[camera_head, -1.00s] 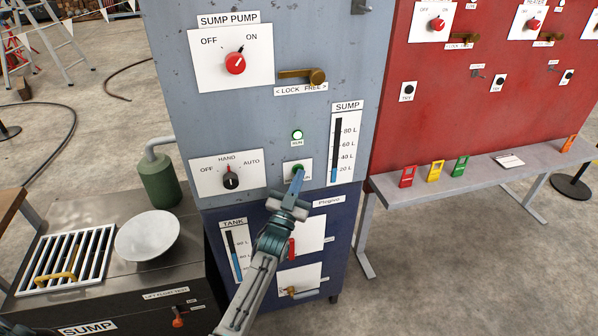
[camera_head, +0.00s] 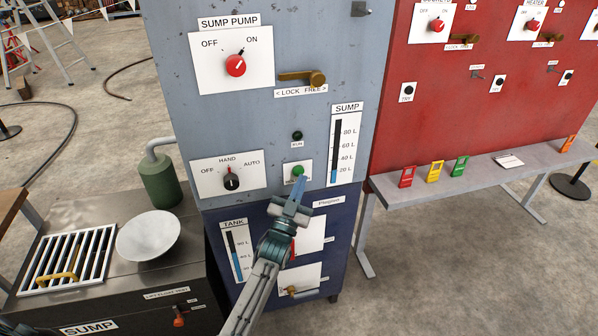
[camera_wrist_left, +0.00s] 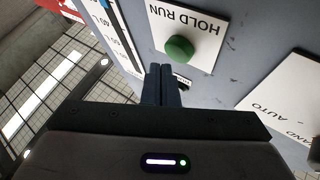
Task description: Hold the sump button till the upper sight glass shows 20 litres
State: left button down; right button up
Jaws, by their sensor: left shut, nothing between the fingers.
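The green sump button (camera_head: 298,170) sits on a white plate on the grey-blue cabinet. In the left wrist view the plate reads HOLD RUN, and the button (camera_wrist_left: 179,49) stands clear of my fingers. My left gripper (camera_head: 301,183) is shut and empty, its tips just below the button and apart from it. The upper sight glass (camera_head: 336,150), labelled SUMP, has a blue column reaching about the 20 L mark. The RUN lamp (camera_head: 297,136) above the button is dark. My right gripper is not in view.
The selector knob (camera_head: 231,182) points to HAND and the red SUMP PUMP knob (camera_head: 236,65) points toward ON. A brass lever (camera_head: 303,78) sits above the lamp. The lower TANK glass (camera_head: 235,250) is left of my arm. A grey bench (camera_head: 480,170) stands right.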

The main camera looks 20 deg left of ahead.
pick_arm(q)
jog(key=s+d+p, duration=0.1)
jog(key=s, duration=0.1)
jog(key=s+d+p, duration=0.1)
jog(key=s, duration=0.1)
jog(key=shift+d, duration=0.4)
dwell(0.6)
jog(key=s+a+f+g, duration=0.1)
jog(key=s+f+g, duration=0.15)
jog(key=f, duration=0.75)
jog(key=s+a+f+g, duration=0.1)
jog(key=f+g, duration=0.2)
jog(key=f, duration=0.7)
jog(key=s+a+f+n+g+y, duration=0.1)
jog(key=s+a+f+g, duration=0.15)
jog(key=s+f, duration=0.65)
jog(key=s+a+f+n+g, duration=0.1)
jog(key=s+f+g, duration=0.35)
jog(key=f, duration=0.75)
jog(key=s+a+f+g, duration=0.2)
jog(key=s+f, duration=0.4)
jog(key=s, duration=0.7)
jog(key=s+a+f+g+y, duration=0.1)
jog(key=s+f+g, duration=0.3)
jog(key=s, duration=0.9)
jog(key=s+a+f+n+g, duration=0.1)
jog(key=s+a+f+g, duration=0.3)
jog(key=s+f, duration=0.5)
jog(key=s, duration=0.4)
jog(key=shift+s, duration=0.2)
